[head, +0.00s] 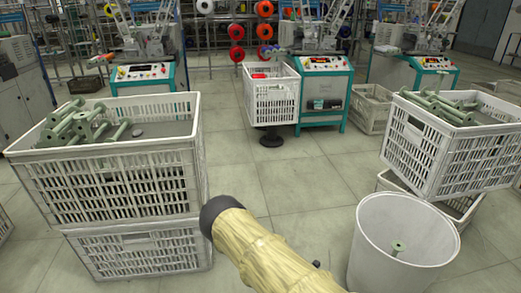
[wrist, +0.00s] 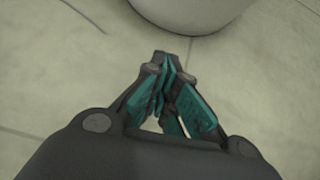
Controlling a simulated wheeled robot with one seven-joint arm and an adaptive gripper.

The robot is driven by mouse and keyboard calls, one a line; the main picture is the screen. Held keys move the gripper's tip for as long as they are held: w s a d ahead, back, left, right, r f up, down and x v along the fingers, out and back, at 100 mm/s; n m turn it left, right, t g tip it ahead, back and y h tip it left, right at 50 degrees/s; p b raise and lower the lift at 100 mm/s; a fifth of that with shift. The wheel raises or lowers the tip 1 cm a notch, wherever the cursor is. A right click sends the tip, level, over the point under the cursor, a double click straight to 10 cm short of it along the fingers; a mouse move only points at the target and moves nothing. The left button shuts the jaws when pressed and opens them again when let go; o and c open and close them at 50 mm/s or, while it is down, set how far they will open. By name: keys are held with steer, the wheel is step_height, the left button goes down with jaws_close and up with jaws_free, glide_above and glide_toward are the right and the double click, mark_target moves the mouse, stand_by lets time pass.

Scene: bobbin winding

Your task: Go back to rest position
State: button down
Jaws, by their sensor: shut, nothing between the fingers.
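My gripper (wrist: 162,62) shows in the wrist view with its dark and teal fingers closed together at the tips. Nothing is between them. It hangs over bare floor, and the lower part of a pale round bin shows just beyond the fingertips. In the head view my arm, in a tan cover with a dark end, rises from the bottom centre; the gripper itself is not visible there.
A white bin (head: 373,243) with a green bobbin (head: 397,248) inside stands at the lower right. Stacked crates with green bobbins stand at left (head: 120,165) and right (head: 420,150). The central floor (head: 300,165) is clear.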

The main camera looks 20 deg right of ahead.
steer(key=s+a+m+y, duration=0.35)
steer(key=s+a, duration=0.25)
steer(key=s, duration=0.3)
steer(key=s+a+m+y, duration=0.2)
steer(key=s+a+m, duration=0.35)
steer(key=s, duration=0.35)
steer(key=s+a+r+m+t+y, duration=0.1)
steer(key=s+a+r+m+y, duration=0.1)
steer(key=s+a+r+m, duration=0.4)
steer(key=s+a+r+m+t+y, duration=0.15)
steer(key=s+a+r, duration=0.35)
steer(key=a+r, duration=0.5)
step_height(320, 180, up, 29)
steer(key=p, duration=3.1)
steer(key=shift+a+r+g, duration=0.2)
steer(key=shift+g, duration=0.25)
